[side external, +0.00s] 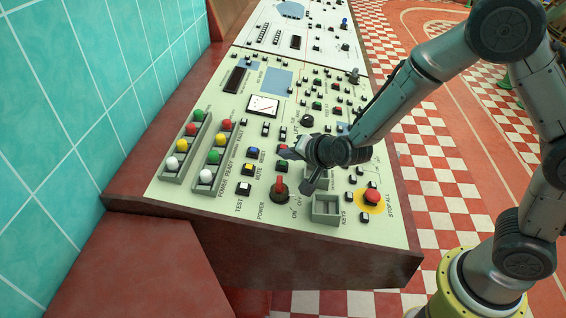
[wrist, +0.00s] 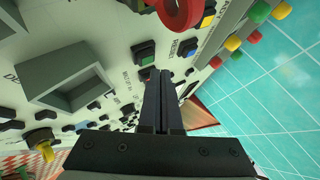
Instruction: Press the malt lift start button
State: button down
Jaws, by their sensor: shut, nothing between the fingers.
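A sloped cream control panel (side external: 225,205) carries many labelled buttons. A green square button (side external: 280,167) sits near the panel's middle front, beside the fingertips; it also shows in the wrist view (wrist: 145,55), just left of my fingertips. I cannot read whether its label says malt lift start. My gripper (side external: 287,153) is shut and empty, its fingers low over the panel; the shut fingers also show in the wrist view (wrist: 164,74). A red button (side external: 283,148) shows partly by the fingertips in the side view. Contact with any button cannot be told.
A red power switch (side external: 280,187) and a grey open key tray (side external: 326,208) stand up nearby. A red stop-all button (side external: 372,196) on yellow lies right. Blue (side external: 252,153) and yellow (side external: 247,169) buttons and trays of coloured lamps (side external: 212,156) are left. A teal tiled wall (side external: 90,90) rises beyond.

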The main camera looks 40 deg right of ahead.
jog(key=shift+f, duration=0.1)
dwell(0.4)
jog(key=shift+a+f, duration=0.1)
jog(key=shift+f, duration=0.25)
jog(key=shift+w+f, duration=0.1)
jog(key=shift+f, duration=0.25)
dwell(0.8)
jog(key=shift+r, duration=0.8)
jog(key=shift+s+d+r, duration=0.15)
jog(key=shift+r, duration=0.65)
jog(key=shift+s+d+r, duration=0.15)
jog(key=shift+r, duration=0.7)
jog(key=shift+s+d+r, duration=0.15)
jog(key=shift+r, duration=0.65)
